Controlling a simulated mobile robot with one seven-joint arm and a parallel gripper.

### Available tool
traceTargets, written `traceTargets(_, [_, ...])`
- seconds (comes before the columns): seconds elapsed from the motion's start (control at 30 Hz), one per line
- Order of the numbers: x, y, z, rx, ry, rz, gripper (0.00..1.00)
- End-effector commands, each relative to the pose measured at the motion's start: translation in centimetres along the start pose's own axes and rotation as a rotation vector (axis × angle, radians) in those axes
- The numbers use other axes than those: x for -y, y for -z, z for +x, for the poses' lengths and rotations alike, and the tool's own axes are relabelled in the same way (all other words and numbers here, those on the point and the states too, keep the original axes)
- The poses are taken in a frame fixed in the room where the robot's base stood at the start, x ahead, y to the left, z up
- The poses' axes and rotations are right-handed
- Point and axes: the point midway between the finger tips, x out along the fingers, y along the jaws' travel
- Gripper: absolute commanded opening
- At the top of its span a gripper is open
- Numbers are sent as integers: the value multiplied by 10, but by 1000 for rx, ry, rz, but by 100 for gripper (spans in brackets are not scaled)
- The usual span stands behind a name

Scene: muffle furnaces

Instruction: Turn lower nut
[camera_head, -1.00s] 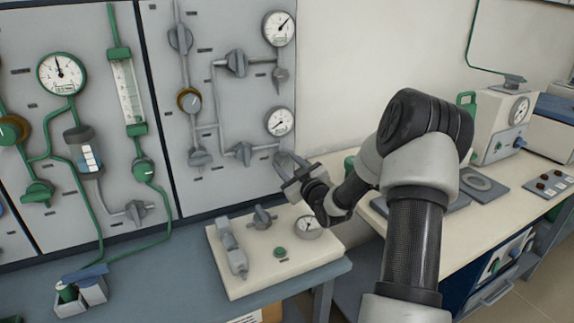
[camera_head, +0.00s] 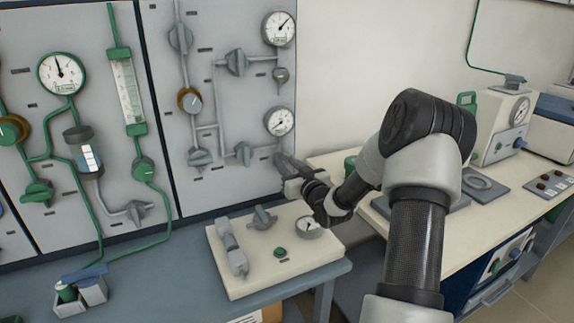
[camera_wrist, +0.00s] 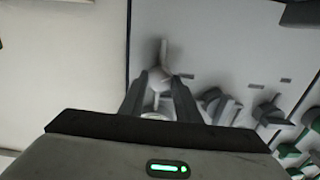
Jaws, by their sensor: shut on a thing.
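My gripper (camera_head: 281,160) is at the lower right of the grey wall panel, just below the lower gauge (camera_head: 279,121). In the wrist view its two dark fingers (camera_wrist: 163,92) are on either side of a small light-grey metal fitting, which I take to be the lower nut (camera_wrist: 161,76). The gripper is shut on it. A short stem sticks up from the fitting against the panel. In the head view the nut is hidden behind the fingers.
Valve handles, including one left of my gripper (camera_head: 244,153), stand out from the panel. A cream control box (camera_head: 295,270) with a lever and small gauge sits on the blue bench below. A pale worktop (camera_head: 335,168) lies to the right.

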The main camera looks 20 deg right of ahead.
Motion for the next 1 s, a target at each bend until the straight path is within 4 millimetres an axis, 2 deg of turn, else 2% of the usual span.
traceTargets(0.2, [0,-1,-1,2,-1,198,7])
traceTargets(0.5, [0,0,-1,2,0,404,7])
traceTargets(1.0, [0,-2,-1,3,-1,523,7])
